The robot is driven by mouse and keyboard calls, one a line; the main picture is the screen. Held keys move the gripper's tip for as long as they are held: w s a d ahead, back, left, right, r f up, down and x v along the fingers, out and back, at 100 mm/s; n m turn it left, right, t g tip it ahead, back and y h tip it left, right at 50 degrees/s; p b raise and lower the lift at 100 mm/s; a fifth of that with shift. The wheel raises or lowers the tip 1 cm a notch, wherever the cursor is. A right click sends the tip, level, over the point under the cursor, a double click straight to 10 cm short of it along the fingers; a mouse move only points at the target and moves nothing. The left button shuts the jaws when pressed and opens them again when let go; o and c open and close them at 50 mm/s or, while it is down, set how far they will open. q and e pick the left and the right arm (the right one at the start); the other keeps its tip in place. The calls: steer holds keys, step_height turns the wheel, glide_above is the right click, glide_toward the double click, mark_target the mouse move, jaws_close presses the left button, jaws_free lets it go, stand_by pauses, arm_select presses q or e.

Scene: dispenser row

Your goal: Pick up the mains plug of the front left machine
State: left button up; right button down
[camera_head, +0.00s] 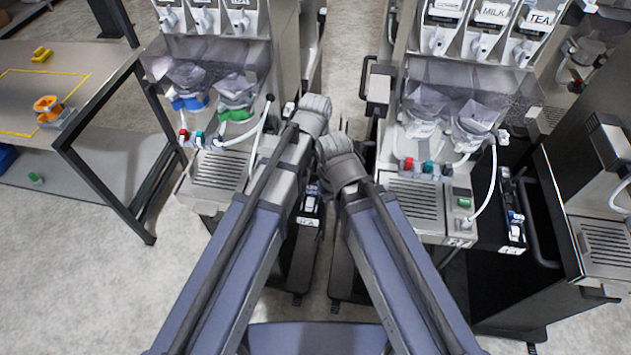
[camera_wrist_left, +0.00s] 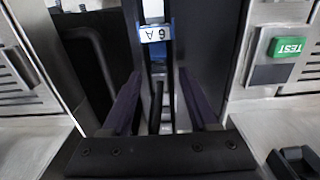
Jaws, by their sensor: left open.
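The front left machine (camera_head: 218,170) stands left of centre in the head view, with a blue and a green collar below its hoppers. A narrow black unit with a blue-and-white part (camera_head: 310,200) and a white label (camera_head: 307,221) is partly hidden between my arms, at the machine's right side. In the left wrist view my left gripper (camera_wrist_left: 160,76) is open, its dark fingers either side of a narrow dark gap with pale ridged parts. A white label (camera_wrist_left: 155,34) lies beyond the fingertips. I cannot clearly make out the mains plug. My right gripper is hidden.
A second machine (camera_head: 415,205) stands to the right across a narrow gap, and another (camera_head: 605,235) at the right edge. A table (camera_head: 95,85) with yellow and orange pieces is at left. A green TEST button (camera_wrist_left: 287,46) shows in the wrist view. Floor (camera_head: 80,270) at lower left is clear.

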arm_select(q)
steer(key=shift+f, duration=0.15)
jaws_close()
stand_by(0.4)
